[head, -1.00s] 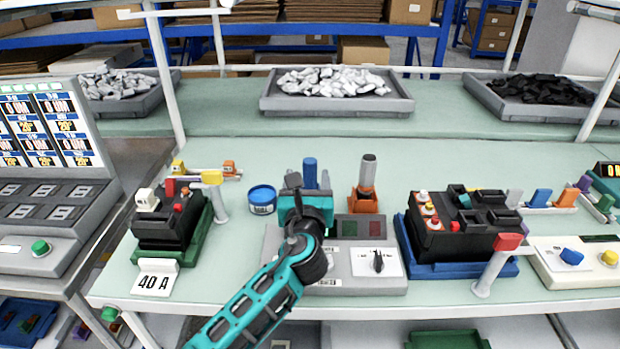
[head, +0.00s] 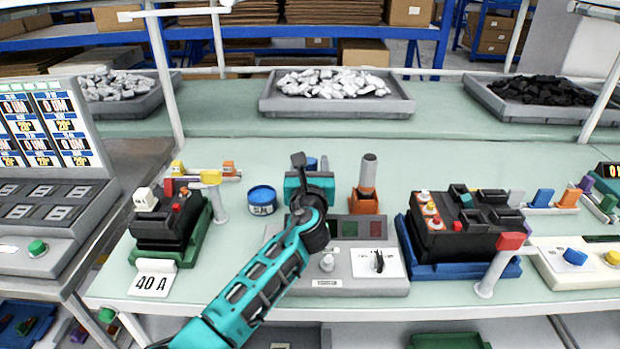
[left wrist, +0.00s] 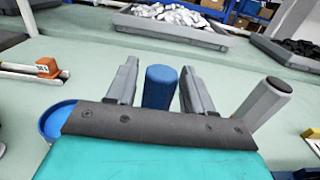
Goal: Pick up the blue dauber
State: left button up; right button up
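The blue dauber (left wrist: 160,87) stands upright between the two spread fingers of my left gripper (left wrist: 154,85) in the left wrist view. A gap shows on each side of it, so the fingers look open around it. In the head view the dauber's blue top (head: 311,163) shows just behind my left gripper (head: 311,165), which hides most of it. The dauber's lower part is hidden in both views. My right gripper is not in view.
A grey-handled dauber in an orange holder (head: 364,203) stands close to the right. A round blue tin (head: 262,199) sits to the left. The grey test box (head: 335,287) lies in front, with breakers on green and blue bases either side.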

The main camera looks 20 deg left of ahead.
pick_arm(q)
jog(key=c, duration=0.8)
notch_tip(320, 180, up, 9)
jog(key=p, duration=0.3)
jog(key=shift+f, duration=0.2)
notch_tip(320, 180, up, 12)
jog(key=shift+f, duration=0.25)
